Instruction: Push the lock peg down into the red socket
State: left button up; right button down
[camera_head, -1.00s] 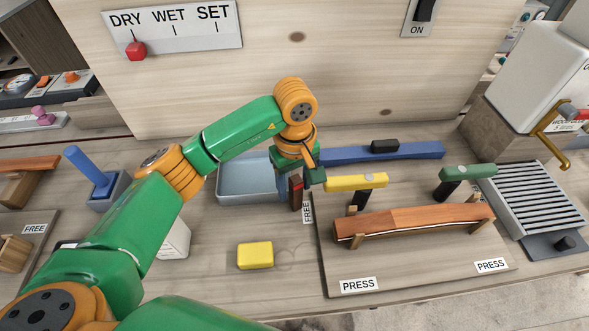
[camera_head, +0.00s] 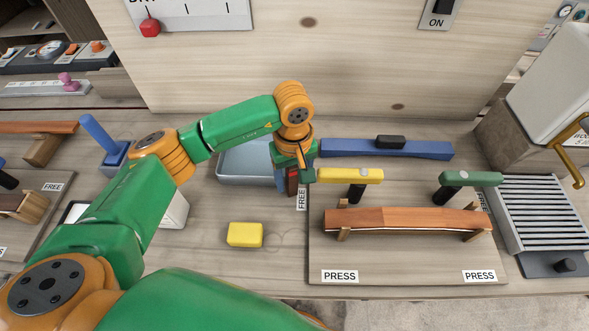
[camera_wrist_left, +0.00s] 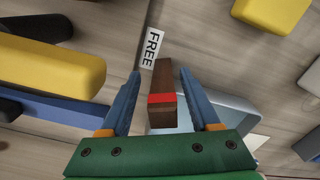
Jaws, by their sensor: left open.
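A dark brown upright post with a red band (camera_head: 292,178) stands beside the FREE label at the left edge of the right-hand board. The wrist view shows it (camera_wrist_left: 163,80) between my blue fingers. My left gripper (camera_head: 294,184) is over it and open, one finger on each side (camera_wrist_left: 160,73), with visible gaps. I cannot tell whether this post is the lock peg. No red socket is clearly seen; the gripper hides part of the area around the post. My right gripper is not in view.
A yellow-handled clamp (camera_head: 350,176), a green-handled clamp (camera_head: 470,179) and a curved wooden strip (camera_head: 400,218) are to the right. A grey-blue tray (camera_head: 235,172) lies behind the gripper. A yellow block (camera_head: 245,234) lies on the bench, with bare bench around it.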

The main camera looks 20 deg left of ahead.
pick_arm(q)
jog(key=shift+s+a+f, duration=0.25)
jog(key=shift+a+f, duration=0.2)
jog(key=shift+f, duration=0.2)
jog(key=shift+a+f, duration=0.1)
jog(key=shift+f, duration=0.35)
jog(key=shift+w+d, duration=0.1)
jog(key=shift+d, duration=0.45)
jog(key=shift+c, duration=1.3)
jog(key=c, duration=0.4)
jog(key=shift+a, duration=0.25)
grip_shut()
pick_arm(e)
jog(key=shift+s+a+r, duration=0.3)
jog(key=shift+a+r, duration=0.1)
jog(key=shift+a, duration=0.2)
pick_arm(q)
jog(key=shift+d, duration=0.1)
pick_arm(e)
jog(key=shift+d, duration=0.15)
